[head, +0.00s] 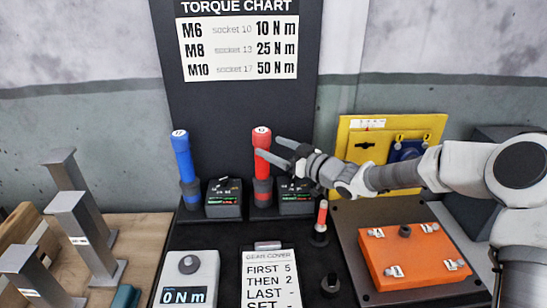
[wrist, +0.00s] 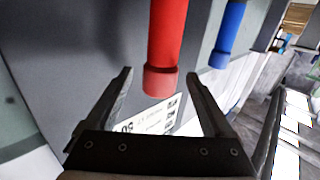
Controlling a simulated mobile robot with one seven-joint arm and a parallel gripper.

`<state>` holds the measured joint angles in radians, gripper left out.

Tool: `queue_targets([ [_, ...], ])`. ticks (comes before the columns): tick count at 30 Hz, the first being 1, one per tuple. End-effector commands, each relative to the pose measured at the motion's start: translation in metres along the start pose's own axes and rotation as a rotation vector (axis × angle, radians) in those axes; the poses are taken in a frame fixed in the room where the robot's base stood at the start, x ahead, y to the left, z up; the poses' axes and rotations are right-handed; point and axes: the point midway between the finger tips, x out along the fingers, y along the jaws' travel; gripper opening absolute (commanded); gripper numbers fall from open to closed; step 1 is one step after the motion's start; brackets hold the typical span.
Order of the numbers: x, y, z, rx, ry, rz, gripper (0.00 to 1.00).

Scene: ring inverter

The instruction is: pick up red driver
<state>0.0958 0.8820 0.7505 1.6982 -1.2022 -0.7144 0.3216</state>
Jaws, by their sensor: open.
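The red driver (head: 262,168) stands upright in the head view, its dark lower end beside a small black display unit (head: 296,198). My gripper (head: 268,147) is open and comes in from the right at the driver's upper part. One finger crosses in front of the red body; the other tip shows just right of its top. In the wrist view the red driver (wrist: 166,45) appears between and beyond the two open fingers of my gripper (wrist: 158,75). Nothing is held. Whether a finger touches the driver I cannot tell.
A blue driver (head: 183,158) stands to the left with its own display unit (head: 223,199). A small red-tipped tool (head: 321,220) stands below my gripper.

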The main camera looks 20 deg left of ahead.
Motion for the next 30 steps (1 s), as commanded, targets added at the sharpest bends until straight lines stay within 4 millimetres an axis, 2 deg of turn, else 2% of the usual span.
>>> queue_targets([
  [1, 0.003, -0.002, 0.022, 0.012, 0.026, -0.015, 0.86],
  [7, 0.004, -0.004, 0.039, 0.01, 0.033, -0.021, 0.86],
  [11, 0.006, -0.004, 0.041, 0.01, 0.033, -0.021, 0.86],
  [14, 0.015, -0.005, 0.04, 0.01, 0.034, -0.022, 0.86],
  [30, 0.077, -0.006, 0.035, 0.011, 0.031, -0.02, 0.86],
])
